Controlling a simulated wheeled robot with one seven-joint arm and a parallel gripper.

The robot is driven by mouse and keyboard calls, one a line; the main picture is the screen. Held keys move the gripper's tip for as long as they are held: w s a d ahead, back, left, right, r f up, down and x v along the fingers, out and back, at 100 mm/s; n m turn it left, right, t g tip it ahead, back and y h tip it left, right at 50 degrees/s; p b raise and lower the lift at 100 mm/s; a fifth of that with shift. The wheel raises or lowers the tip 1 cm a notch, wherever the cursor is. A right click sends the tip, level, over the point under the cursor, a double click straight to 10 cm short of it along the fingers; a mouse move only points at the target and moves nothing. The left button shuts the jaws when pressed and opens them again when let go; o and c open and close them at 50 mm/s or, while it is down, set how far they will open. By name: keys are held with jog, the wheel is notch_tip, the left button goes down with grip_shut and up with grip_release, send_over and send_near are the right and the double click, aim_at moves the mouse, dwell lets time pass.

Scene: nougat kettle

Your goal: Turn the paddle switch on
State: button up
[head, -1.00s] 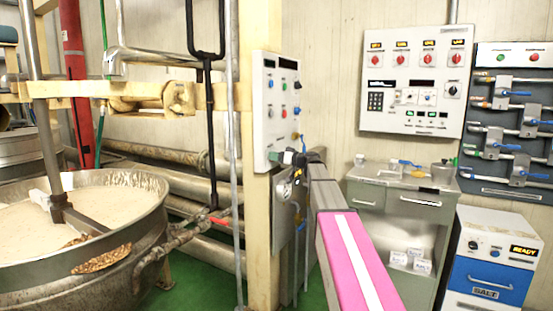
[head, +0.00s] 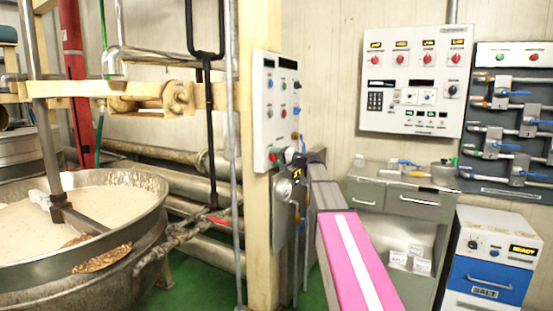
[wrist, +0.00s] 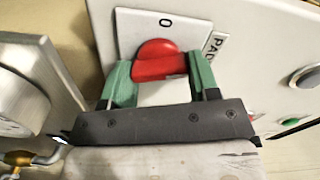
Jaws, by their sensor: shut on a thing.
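The paddle switch (wrist: 158,62) is red, with a rounded top, on a light square plate marked "0" in the wrist view. Part of a "PAD" label (wrist: 214,48) shows beside the plate. My gripper (wrist: 162,72) has one green finger on each side of the red paddle and is shut on it. In the head view the paddle switch (head: 273,155) is a small red spot low on the white control panel (head: 262,110). Which position the paddle is in is hard to tell.
Red, blue and green buttons (head: 283,83) sit higher on the same panel. A gauge (head: 285,188) is just below the gripper. A large kettle (head: 140,245) stands at left. A grey cabinet (head: 365,203) and a wall control box (head: 413,82) are at right.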

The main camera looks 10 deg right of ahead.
jog(key=shift+f+m, duration=0.15)
jog(key=shift+m, duration=1.75)
jog(key=o, duration=0.9)
jog(key=v, duration=1.1)
